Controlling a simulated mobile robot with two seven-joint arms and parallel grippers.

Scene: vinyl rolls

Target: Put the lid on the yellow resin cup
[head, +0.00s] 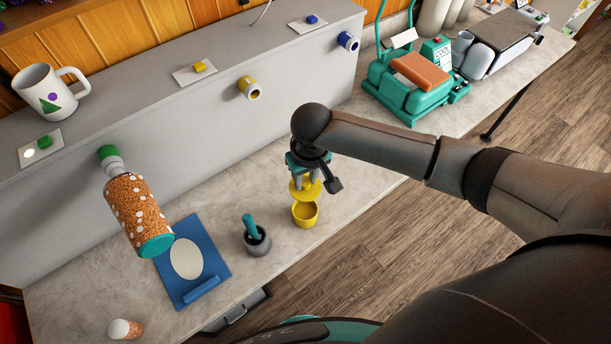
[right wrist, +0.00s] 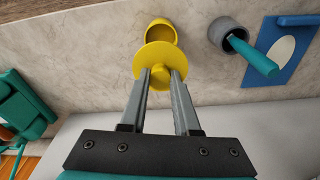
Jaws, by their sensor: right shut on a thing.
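The yellow resin cup (head: 305,214) stands upright and open on the stone counter in the head view; it also shows in the right wrist view (right wrist: 162,31). My right gripper (head: 306,180) is shut on the knob of the yellow lid (head: 302,191). In the right wrist view, the fingertips (right wrist: 160,76) grip that knob, and the round lid disc (right wrist: 149,60) overlaps the near side of the cup's outline. The lid is above the cup and a little toward the grey wall, with the cup's mouth still visible. My left gripper is not in view.
A grey cup with a teal handle (head: 257,239) stands left of the yellow cup. A blue board with a white oval (head: 187,259) lies farther left. A speckled roll (head: 137,212) sticks out from the grey ledge. A teal machine (head: 413,82) stands at upper right.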

